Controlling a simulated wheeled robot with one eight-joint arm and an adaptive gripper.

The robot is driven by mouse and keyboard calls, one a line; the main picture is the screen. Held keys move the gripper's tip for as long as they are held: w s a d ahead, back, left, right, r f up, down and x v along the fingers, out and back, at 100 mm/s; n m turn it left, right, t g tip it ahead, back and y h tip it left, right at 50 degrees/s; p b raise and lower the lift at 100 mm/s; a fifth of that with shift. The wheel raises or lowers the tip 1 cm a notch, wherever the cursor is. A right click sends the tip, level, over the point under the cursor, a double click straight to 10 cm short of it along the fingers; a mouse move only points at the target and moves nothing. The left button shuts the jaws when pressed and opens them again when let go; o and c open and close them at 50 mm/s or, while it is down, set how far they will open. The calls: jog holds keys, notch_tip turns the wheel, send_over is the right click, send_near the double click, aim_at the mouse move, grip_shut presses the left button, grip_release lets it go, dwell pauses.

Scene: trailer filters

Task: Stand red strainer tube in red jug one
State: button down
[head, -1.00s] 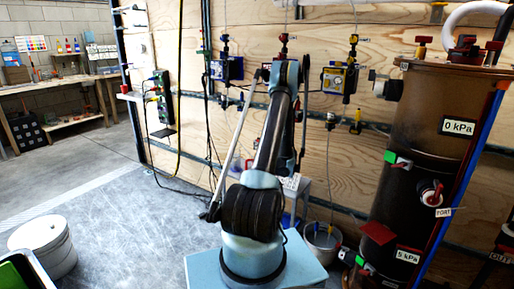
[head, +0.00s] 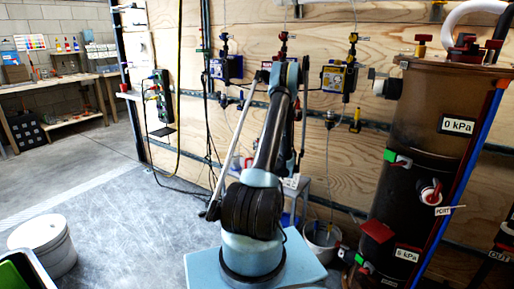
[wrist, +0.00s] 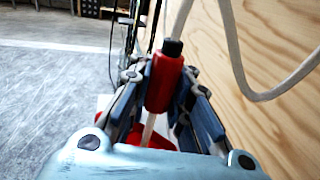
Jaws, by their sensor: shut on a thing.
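My gripper (wrist: 163,78) is shut on the red strainer tube (wrist: 162,88), with a blue finger on either side of it. The tube stands roughly upright in the wrist view, has a black top end, and a thin pale stem shows below it. Behind and below it is a red shape (wrist: 128,134) with a white patch; I cannot tell if this is red jug one. Whether the tube touches it cannot be seen. In the head view my arm hides the gripper and the tube, and no red jug can be made out.
A plywood wall (head: 345,130) with small pump units (head: 338,80) stands close behind my arm. A tall brown vessel (head: 425,150) is at the right. A bucket (head: 322,240) stands on the floor near the wall. A pale hose (wrist: 240,70) hangs beside my gripper.

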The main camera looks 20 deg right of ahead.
jog(key=shift+f, duration=0.2)
jog(key=c, duration=1.4)
grip_release()
jog(key=shift+w+r, duration=0.1)
jog(key=shift+r, duration=4.85)
jog(key=shift+d, duration=0.1)
